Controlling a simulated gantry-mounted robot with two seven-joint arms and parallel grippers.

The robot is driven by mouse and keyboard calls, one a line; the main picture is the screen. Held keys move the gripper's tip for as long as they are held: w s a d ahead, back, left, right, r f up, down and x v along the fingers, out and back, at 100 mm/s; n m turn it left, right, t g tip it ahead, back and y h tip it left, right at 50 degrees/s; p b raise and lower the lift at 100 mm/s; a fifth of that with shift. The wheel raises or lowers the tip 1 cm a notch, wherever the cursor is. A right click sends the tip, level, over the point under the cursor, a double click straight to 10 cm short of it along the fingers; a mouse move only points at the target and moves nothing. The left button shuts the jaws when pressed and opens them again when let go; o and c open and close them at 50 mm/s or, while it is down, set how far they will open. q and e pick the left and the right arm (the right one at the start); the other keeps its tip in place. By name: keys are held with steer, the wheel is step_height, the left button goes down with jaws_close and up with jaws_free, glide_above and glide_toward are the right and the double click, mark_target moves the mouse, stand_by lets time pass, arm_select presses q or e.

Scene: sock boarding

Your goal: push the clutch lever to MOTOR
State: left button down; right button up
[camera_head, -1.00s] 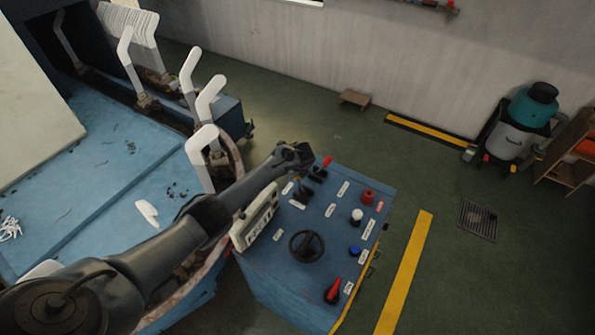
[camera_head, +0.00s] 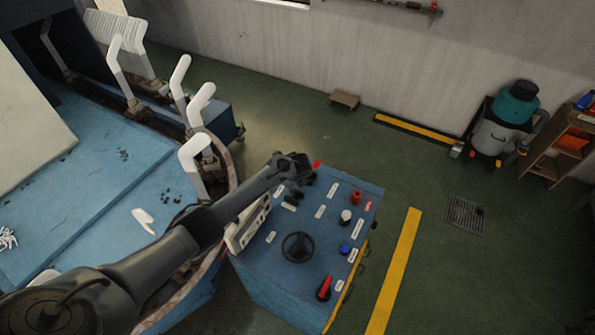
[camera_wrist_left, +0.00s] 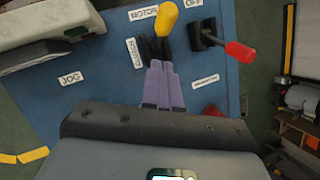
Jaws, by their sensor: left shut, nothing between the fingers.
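The clutch lever, with a yellow knob (camera_wrist_left: 167,18), stands by a dark slot in the blue control panel (camera_wrist_left: 90,95). A MOTOR label (camera_wrist_left: 143,13) is beside its knob, and another label (camera_wrist_left: 134,52), hard to read, is left of its base. My left gripper (camera_wrist_left: 162,66) is shut and empty, its purple fingers at the lever's base; I cannot tell whether they touch it. In the head view my left gripper (camera_head: 299,166) is over the panel's far part and hides the yellow knob. My right gripper is not in view.
A red-knobbed lever (camera_wrist_left: 240,52) stands close to the right, near an OFF label (camera_wrist_left: 194,3). The panel also carries a black handwheel (camera_head: 298,246), a red button (camera_head: 356,198) and a red rotary switch (camera_head: 324,288). White sock forms (camera_head: 194,152) stand left of my arm.

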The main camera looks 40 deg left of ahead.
arm_select(q)
steer(key=p+v, duration=0.1)
steer(key=v, duration=0.7)
steer(key=shift+r, duration=0.3)
steer(key=shift+s, duration=0.1)
